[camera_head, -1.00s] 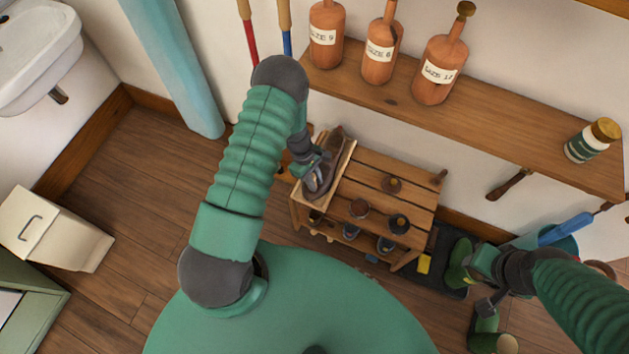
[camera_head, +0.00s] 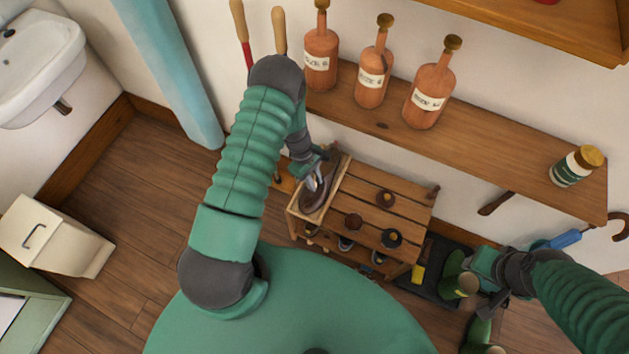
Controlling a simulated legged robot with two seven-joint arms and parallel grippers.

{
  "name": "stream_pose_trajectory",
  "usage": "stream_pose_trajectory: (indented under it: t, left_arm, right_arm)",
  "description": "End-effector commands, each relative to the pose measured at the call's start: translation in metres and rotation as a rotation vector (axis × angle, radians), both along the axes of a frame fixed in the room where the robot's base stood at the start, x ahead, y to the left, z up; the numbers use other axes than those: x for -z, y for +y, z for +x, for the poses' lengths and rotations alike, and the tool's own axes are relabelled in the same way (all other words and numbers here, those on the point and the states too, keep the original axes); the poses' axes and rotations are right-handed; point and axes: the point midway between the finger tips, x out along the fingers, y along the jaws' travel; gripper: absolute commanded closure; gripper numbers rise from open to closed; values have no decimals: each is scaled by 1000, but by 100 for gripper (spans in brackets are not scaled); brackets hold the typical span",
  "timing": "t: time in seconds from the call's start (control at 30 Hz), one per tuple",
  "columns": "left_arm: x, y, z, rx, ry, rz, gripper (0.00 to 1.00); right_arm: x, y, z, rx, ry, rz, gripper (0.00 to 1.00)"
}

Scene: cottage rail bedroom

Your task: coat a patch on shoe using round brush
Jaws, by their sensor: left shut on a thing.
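A dark brown shoe (camera_head: 316,199) lies in a shallow wooden tray (camera_head: 336,184) on the left end of a small slatted wooden bench (camera_head: 371,207). My left gripper (camera_head: 313,178) is over the far end of the shoe, very close to it or touching. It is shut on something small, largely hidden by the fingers. I cannot make out a round brush or a coated patch.
A wall shelf (camera_head: 480,127) above the bench carries bottle-shaped wooden forms (camera_head: 428,88) and a small jar (camera_head: 576,166). A dark mat (camera_head: 441,262) lies right of the bench. A cream bin (camera_head: 52,236) stands at left. The floor (camera_head: 130,190) between is clear.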

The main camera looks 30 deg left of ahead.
Motion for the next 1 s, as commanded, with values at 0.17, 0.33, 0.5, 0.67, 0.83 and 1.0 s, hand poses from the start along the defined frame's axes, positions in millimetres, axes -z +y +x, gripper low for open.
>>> stream_pose_trajectory:
  t: [0.17,0.33,0.5,0.67,0.83,1.0]
  left_arm:
    - [-18,1,0,2,-1,0,100]
    - [-21,1,0,2,-1,-1,100]
    - [-20,1,0,2,0,0,100]
    - [-20,1,0,3,-1,0,100]
    - [-20,1,0,3,-1,0,100]
    - [-20,1,0,3,-1,0,100]
  right_arm:
    - [-15,0,0,0,0,0,64]
    - [-16,0,0,0,0,0,64]
    - [-16,0,0,0,0,0,64]
    - [-16,0,0,0,0,0,64]
    - [-16,0,0,0,0,0,64]
    - [-15,0,0,0,0,0,64]
